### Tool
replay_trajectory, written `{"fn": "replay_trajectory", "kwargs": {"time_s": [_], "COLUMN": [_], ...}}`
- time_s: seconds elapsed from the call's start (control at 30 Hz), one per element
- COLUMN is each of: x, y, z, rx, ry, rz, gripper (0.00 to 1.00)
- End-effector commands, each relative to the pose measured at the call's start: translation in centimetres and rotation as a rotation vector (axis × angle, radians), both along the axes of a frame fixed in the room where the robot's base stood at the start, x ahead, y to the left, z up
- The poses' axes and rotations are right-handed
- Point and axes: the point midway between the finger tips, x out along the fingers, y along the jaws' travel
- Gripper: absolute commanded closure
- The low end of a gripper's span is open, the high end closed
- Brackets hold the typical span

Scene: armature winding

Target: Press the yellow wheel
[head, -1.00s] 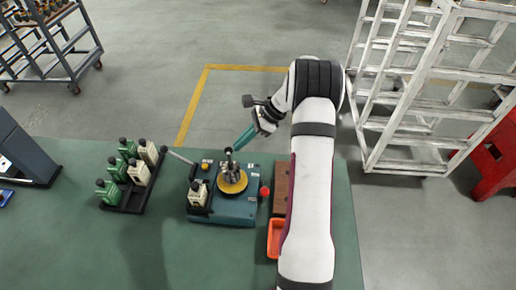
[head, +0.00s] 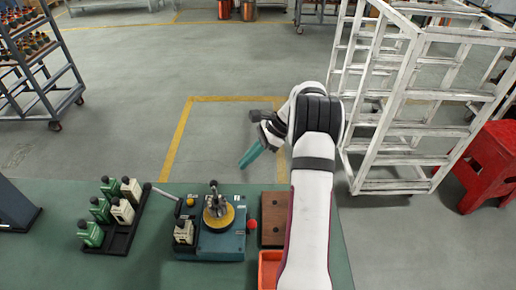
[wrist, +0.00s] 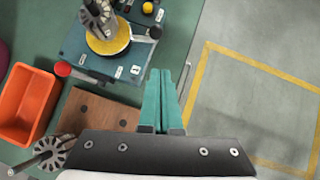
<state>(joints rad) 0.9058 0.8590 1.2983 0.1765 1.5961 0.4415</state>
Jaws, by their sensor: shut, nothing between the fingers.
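The yellow wheel (head: 229,218) lies flat on top of the teal machine (head: 229,245) on the green table, with a metal armature (head: 213,203) upright at its middle. In the wrist view the yellow wheel (wrist: 103,46) is at the upper left, partly covered by the armature. My gripper (head: 243,166) has teal fingers, shut and empty. In the head view it is behind and right of the wheel, apart from it. In the wrist view my gripper (wrist: 167,74) points beside the machine's edge, not over the wheel.
A red knob (head: 252,224) sticks out from the machine's right side. A brown block (head: 273,212) and an orange bin (head: 268,268) are to its right. A black rack (head: 125,230) with green and cream bottles stands left. White ladder frames (head: 400,140) stand beyond the table.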

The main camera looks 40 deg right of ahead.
Motion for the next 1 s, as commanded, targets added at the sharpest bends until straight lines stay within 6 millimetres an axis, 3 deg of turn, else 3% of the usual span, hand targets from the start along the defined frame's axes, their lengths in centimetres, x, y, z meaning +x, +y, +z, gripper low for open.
{"fn": "replay_trajectory", "kwargs": {"time_s": [0.1,0.3,0.83,0.93,0.97,1.0], "x": [-0.7,-1.5,-1.7,-1.3,-1.1,-0.9], "y": [-1.6,-3.2,-3.5,-1.7,-0.2,2.5], "z": [2.0,4.2,4.6,5.7,6.5,7.8], "rx": [-0.003,-0.002,-0.002,-0.026,-0.045,-0.081], "ry": [-0.002,-0.001,0.0,-0.003,-0.006,-0.013], "rz": [-0.001,0.0,-0.001,0.051,0.094,0.172], "gripper": [1.0,1.0,1.0,1.0,1.0,1.0]}}
